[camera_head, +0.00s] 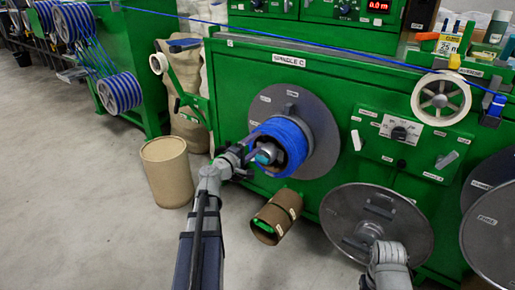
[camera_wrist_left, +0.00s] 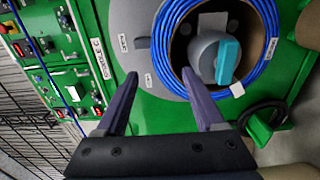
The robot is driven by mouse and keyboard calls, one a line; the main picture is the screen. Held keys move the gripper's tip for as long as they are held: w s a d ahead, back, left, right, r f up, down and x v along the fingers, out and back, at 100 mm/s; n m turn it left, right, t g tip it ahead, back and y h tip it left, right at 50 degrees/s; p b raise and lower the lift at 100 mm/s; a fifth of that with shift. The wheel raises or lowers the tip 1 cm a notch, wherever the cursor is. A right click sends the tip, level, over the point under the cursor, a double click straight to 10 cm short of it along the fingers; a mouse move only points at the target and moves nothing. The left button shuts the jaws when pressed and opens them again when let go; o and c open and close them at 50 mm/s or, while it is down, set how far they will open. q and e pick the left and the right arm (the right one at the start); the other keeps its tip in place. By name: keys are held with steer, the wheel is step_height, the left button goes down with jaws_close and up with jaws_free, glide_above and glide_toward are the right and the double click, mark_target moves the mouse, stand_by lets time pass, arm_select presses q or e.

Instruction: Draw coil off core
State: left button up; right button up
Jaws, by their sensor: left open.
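The blue cable coil (camera_head: 291,140) sits around its core on the spindle, in front of a grey round flange (camera_head: 320,120) on the green machine. In the left wrist view the coil (camera_wrist_left: 163,40) rings a dark opening, with a grey hub (camera_wrist_left: 204,58) and a teal handle (camera_wrist_left: 228,62) inside. My left gripper (camera_head: 258,150) is open in front of the coil's left side; it also shows in the left wrist view (camera_wrist_left: 161,77). One finger overlaps the coil's rim, the other the flange. I cannot tell whether they touch. My right gripper is not visible.
A brown drum (camera_head: 167,172) stands on the floor at left. A cardboard tube (camera_head: 276,217) lies below the coil. A large metal disc (camera_head: 375,222) is at lower right, behind my right arm. A white pulley (camera_head: 440,98) carries blue cable. Floor at lower left is clear.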

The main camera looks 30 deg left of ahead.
mark_target(270, 130)
arm_select(q)
steer(key=shift+w+d, duration=0.15)
steer(key=shift+w, duration=1.65)
steer(key=shift+w+d, duration=0.15)
steer(key=shift+w, duration=1.65)
steer(key=shift+w+d, duration=0.15)
steer(key=shift+w, duration=1.65)
jaws_close()
steer(key=shift+r+p, duration=0.45)
steer(key=shift+s+a, duration=0.1)
steer(key=shift+s, duration=1)
